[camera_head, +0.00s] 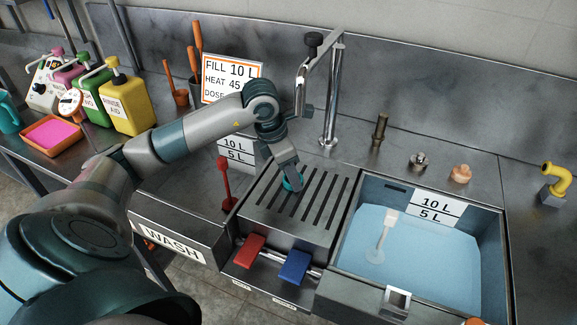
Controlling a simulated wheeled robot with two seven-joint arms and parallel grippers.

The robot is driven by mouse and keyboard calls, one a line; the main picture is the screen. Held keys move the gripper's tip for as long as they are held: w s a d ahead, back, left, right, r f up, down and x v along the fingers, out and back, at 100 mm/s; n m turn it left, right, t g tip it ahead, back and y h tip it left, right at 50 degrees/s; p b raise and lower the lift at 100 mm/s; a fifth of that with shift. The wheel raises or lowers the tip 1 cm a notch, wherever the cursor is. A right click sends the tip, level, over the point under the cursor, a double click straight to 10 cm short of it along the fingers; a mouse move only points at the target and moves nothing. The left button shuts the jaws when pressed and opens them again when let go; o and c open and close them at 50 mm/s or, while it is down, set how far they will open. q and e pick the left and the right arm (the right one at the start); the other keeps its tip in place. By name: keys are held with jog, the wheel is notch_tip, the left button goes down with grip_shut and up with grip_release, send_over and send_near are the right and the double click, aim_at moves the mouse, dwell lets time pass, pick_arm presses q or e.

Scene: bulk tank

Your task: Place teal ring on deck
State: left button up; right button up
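The teal ring (292,182) shows as a small curved teal piece at the tip of my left gripper (288,179), over the slotted metal deck (318,217). The fingertips hide most of the ring. I cannot tell whether the fingers are closed on it, or whether it touches the deck. The gripper points down over the back left part of the deck. My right gripper is not in view.
A tall faucet (333,100) rises behind. Red (250,250) and blue (294,267) handles are in front.

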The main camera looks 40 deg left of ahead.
pick_arm(q)
jog(key=shift+s, duration=0.15)
jog(key=shift+d+r, duration=0.1)
jog(key=shift+d, duration=0.1)
jog(key=o, duration=0.6)
jog(key=shift+f, duration=0.25)
jog(key=o, duration=0.4)
jog(key=shift+r, duration=0.1)
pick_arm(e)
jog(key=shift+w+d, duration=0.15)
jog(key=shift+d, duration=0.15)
pick_arm(q)
jog(key=shift+r, duration=0.15)
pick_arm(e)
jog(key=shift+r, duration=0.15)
